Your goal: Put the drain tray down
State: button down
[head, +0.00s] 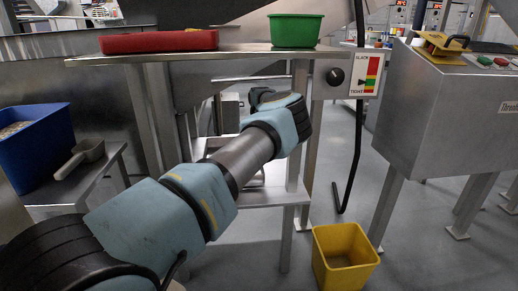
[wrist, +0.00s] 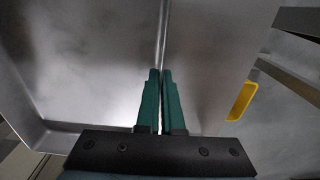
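The drain tray, a grey metal pan, fills much of the wrist view (wrist: 85,65), with a rounded corner at lower left. My gripper (wrist: 160,72) has green fingers nearly together on a thin metal edge that runs up the picture between them; it looks like the tray's wall. In the head view my arm reaches towards the low metal shelf (head: 265,196), and a metal pan edge, likely the tray (head: 257,180), shows behind my forearm. My fingers are hidden there. I cannot tell whether the tray touches the shelf.
A red tray (head: 160,41) and green bin (head: 295,31) stand on the upper shelf. A yellow bin (head: 345,262) is on the floor, also in the wrist view (wrist: 241,101). A blue bin (head: 38,150) and grey scoop (head: 80,157) are left. A black cable (head: 352,150) hangs right.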

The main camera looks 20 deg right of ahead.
jog(key=shift+f, duration=0.55)
jog(key=c, duration=1.1)
grip_release()
jog(key=shift+o, duration=0.2)
jog(key=shift+f, duration=0.3)
notch_tip(320, 180, up, 11)
jog(key=p, duration=0.3)
jog(key=shift+w+a, duration=0.15)
jog(key=shift+w, duration=0.2)
